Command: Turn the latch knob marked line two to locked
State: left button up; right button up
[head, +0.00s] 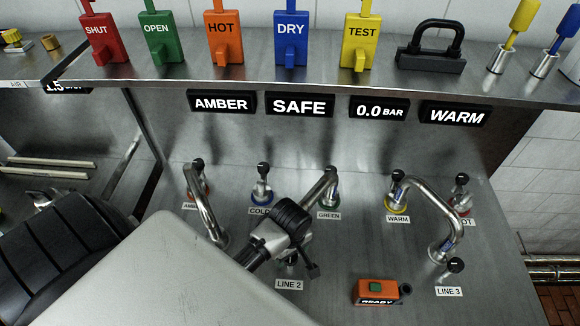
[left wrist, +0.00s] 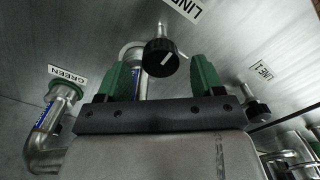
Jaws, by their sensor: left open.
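The line two latch knob is round and black with a white pointer mark; it shows in the left wrist view (left wrist: 160,58) near a label that reads "LINE" and is cut off at the frame's top. My left gripper (left wrist: 161,78) is open, with a green finger on each side of the knob in the picture. I cannot tell whether either finger touches it. My right gripper is not in view.
Bent steel pipes (head: 205,218) and (head: 455,215) rise from the panel on both sides. The line 3 knob (head: 455,266) and an orange "READY" box (head: 376,291) are to the right. A shelf with coloured tags (head: 290,40) runs above.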

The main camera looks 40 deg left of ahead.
pick_arm(q)
jog(key=shift+f, duration=0.6)
jog(key=shift+s+d+f, duration=0.1)
jog(key=shift+c, duration=0.6)
jog(key=c, duration=0.8)
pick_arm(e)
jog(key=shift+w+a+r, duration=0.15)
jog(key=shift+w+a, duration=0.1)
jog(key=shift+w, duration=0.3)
